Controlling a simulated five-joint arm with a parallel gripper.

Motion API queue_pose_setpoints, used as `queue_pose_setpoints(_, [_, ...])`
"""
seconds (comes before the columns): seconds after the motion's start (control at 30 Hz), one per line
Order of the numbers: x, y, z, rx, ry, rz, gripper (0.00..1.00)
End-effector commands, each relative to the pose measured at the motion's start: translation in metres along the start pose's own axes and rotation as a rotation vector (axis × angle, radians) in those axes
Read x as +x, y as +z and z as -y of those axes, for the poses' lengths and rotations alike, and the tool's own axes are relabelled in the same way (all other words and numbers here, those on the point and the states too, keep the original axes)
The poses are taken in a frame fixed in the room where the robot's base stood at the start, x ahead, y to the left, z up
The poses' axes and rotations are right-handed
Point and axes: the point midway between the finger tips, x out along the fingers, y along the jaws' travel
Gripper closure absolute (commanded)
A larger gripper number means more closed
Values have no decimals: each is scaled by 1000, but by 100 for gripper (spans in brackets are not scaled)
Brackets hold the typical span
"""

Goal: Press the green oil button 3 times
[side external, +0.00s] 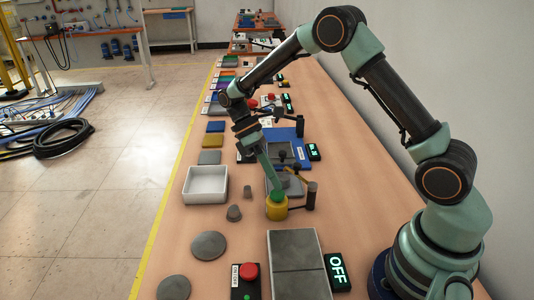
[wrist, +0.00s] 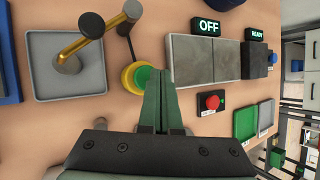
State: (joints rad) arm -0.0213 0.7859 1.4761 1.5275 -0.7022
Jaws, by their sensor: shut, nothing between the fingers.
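The green oil button (side external: 277,195) sits on top of a round yellow housing (side external: 277,211) on the bench. In the wrist view the green button (wrist: 142,76) shows inside its yellow ring, partly covered by a finger. My gripper (side external: 273,186) is shut and empty, its fingers pointing down with the tips right at the green top. In the wrist view my gripper (wrist: 159,72) has its fingertips over the right part of the button. I cannot tell whether the tips touch or press it.
A brass arm on a dark post (side external: 311,196) stands close right of the button. In front are a grey plate (side external: 297,265), a red button (side external: 249,271) and an OFF display (side external: 338,272).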

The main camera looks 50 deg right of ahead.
Motion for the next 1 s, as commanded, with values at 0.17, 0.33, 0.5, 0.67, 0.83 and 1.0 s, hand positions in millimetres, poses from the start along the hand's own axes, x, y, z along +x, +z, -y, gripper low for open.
queue_pose_setpoints(0.17, [-11,6,5,0,2,-2,100])
queue_pose_setpoints(0.33, [-24,13,11,0,2,-2,100])
queue_pose_setpoints(0.5, [-35,20,17,0,2,-2,100])
queue_pose_setpoints(0.67, [-39,23,19,0,0,0,100])
queue_pose_setpoints(0.83, [-40,23,19,0,0,0,100])
queue_pose_setpoints(1.0, [-39,23,19,0,0,0,100])
